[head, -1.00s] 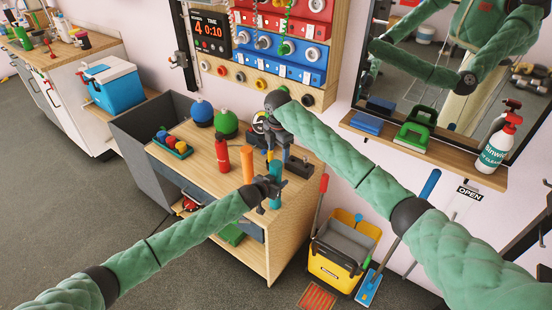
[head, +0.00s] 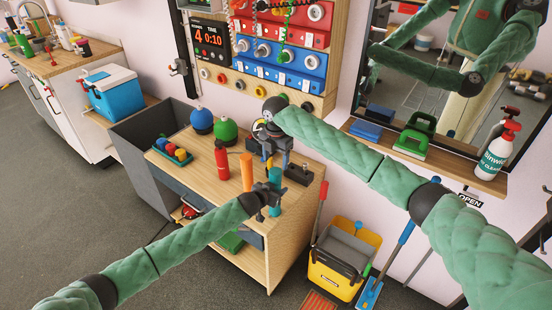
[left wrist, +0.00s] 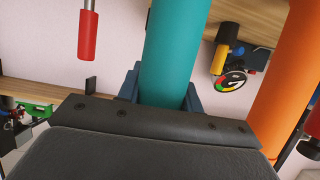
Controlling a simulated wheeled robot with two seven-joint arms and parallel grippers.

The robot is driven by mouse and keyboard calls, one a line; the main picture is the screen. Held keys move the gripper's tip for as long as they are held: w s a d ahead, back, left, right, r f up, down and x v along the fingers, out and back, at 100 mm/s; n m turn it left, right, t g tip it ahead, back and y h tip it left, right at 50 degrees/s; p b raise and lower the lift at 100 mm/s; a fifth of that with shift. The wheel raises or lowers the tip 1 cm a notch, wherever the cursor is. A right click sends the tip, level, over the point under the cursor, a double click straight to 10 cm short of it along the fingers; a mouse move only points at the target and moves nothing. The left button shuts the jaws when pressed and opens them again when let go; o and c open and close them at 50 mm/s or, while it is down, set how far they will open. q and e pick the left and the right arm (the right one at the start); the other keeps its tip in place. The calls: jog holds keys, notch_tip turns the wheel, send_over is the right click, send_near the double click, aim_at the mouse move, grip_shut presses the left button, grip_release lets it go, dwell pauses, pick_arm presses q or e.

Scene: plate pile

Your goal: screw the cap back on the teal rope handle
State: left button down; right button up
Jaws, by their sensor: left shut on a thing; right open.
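The teal rope handle (head: 274,177) stands upright near the front right of the wooden worktop. My left gripper (head: 266,199) is shut on it, and the teal handle (left wrist: 175,55) also rises between the fingers in the left wrist view. My right gripper (head: 274,153) is open, just above and behind the teal handle's top, apart from it as far as I can see. An orange handle (head: 247,172) stands upright to the left, and it shows at the right of the left wrist view (left wrist: 285,85). I cannot make out the cap.
A red bottle (head: 221,158) and a tray of coloured balls (head: 173,151) stand on the worktop (head: 205,176). Blue (head: 202,121) and green (head: 225,132) round objects stand behind. A yellow bucket (head: 343,262) is on the floor to the right. The panelled wall rises behind.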

aim_at(275, 171)
jog(key=shift+f, duration=4)
jog(key=c, duration=1)
jog(key=shift+m, duration=1.6)
jog(key=o, duration=1.1)
jog(key=shift+r, duration=0.15)
